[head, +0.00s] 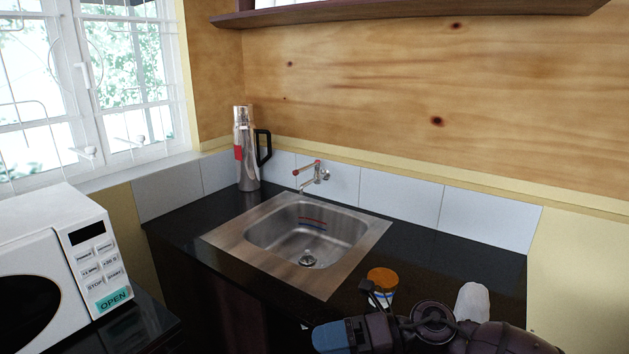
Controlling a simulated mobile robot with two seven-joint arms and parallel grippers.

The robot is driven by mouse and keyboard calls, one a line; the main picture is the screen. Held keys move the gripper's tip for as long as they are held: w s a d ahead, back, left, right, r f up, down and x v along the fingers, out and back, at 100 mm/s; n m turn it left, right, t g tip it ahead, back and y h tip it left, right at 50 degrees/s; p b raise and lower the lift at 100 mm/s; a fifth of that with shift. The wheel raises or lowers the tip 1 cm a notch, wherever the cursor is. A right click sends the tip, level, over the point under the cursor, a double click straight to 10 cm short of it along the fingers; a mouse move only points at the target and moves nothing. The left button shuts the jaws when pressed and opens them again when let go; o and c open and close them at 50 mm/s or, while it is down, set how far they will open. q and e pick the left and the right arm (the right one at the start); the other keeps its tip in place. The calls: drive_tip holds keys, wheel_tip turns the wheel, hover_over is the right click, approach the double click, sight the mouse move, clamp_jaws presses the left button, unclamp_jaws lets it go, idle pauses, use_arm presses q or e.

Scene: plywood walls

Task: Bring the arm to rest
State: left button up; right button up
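My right arm comes in from the bottom right and lies across the front edge of the counter. The end of it, with a blue-grey part, is my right gripper (334,337); its fingers cannot be made out clearly. Just behind the arm on the black counter (420,250) stands a jar with an orange-brown lid (382,278), its lower part partly hidden by the arm. A white rounded object (472,302) shows behind the arm to the right, its lower part hidden. My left gripper is not in view.
A steel sink (235,248) with a wall tap (314,174) is set in the counter. A steel flask with a black handle (246,150) stands at the back left corner. A white microwave (60,255) is at left. The counter right of the sink is mostly bare.

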drive_tip(key=d+f+m+t+h, duration=0.5)
drive_tip(key=d+m+t, duration=0.3)
drive_tip(key=m, duration=0.7)
drive_tip(key=d+f+m+t+h, duration=0.4)
drive_tip(key=d+f+m+t, duration=0.2)
drive_tip(key=m+t, duration=0.7)
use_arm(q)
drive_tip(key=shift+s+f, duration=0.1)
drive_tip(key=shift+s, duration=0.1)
use_arm(e)
drive_tip(key=s+d+f+m+g+h, duration=0.7)
drive_tip(key=s+d+f+m+g, duration=0.1)
drive_tip(key=s+d+f+m, duration=0.3)
drive_tip(key=s+f+m, duration=0.1)
drive_tip(key=s+f, duration=0.1)
drive_tip(key=s, duration=0.1)
drive_tip(key=shift+s+f, duration=0.3)
drive_tip(key=shift+s, duration=0.05)
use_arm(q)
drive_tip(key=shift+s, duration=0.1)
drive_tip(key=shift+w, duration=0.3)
